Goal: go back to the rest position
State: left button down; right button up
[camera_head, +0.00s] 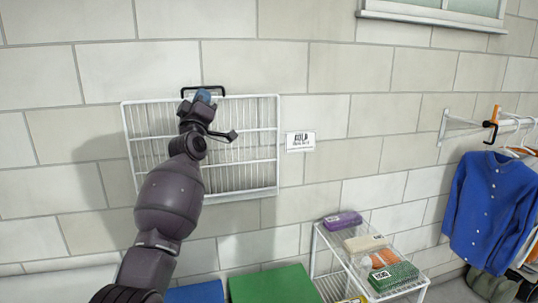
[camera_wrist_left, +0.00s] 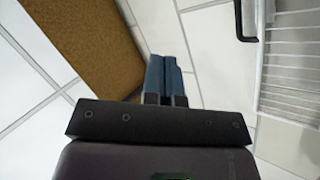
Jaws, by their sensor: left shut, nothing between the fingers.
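My left gripper (camera_head: 204,97) is raised in front of the white wire rack (camera_head: 250,150) on the wall, near its top edge. In the left wrist view its two blue fingertips (camera_wrist_left: 165,75) are together, with nothing between them. The rack's edge also shows at the right of the left wrist view (camera_wrist_left: 290,60). My left arm covers part of the rack in the head view. My right gripper is not in either view.
A white wire shelf (camera_head: 345,262) with several packages stands right of the arm. A blue shirt (camera_head: 492,208) hangs from a wall rail at the far right. Green (camera_head: 275,285) and blue (camera_head: 195,292) surfaces lie below. A brown panel (camera_wrist_left: 85,40) shows in the left wrist view.

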pick_arm(q)
jog(key=s+a+f+m+g, duration=0.25)
jog(key=s+f, duration=0.35)
jog(key=f, duration=0.5)
jog(key=s+a+f+m+g, duration=0.15)
jog(key=s+f+m, duration=0.35)
jog(key=f, duration=0.7)
jog(key=s+a+f+m+g, duration=0.1)
jog(key=s+f+m+g, duration=0.15)
jog(key=s+f, duration=0.7)
jog(key=s+a+f+g, duration=0.2)
jog(key=s+f+g, duration=0.1)
jog(key=s+f, duration=1)
jog(key=s+a+f+g+y, duration=0.1)
jog(key=s+f+g, duration=0.3)
jog(key=s+f, duration=0.9)
jog(key=s+a, duration=0.1)
jog(key=s, duration=0.2)
jog(key=shift+a+n+y, duration=0.25)
jog(key=shift+n+y, duration=0.05)
jog(key=shift+n, duration=0.1)
jog(key=shift+s+f, duration=0.1)
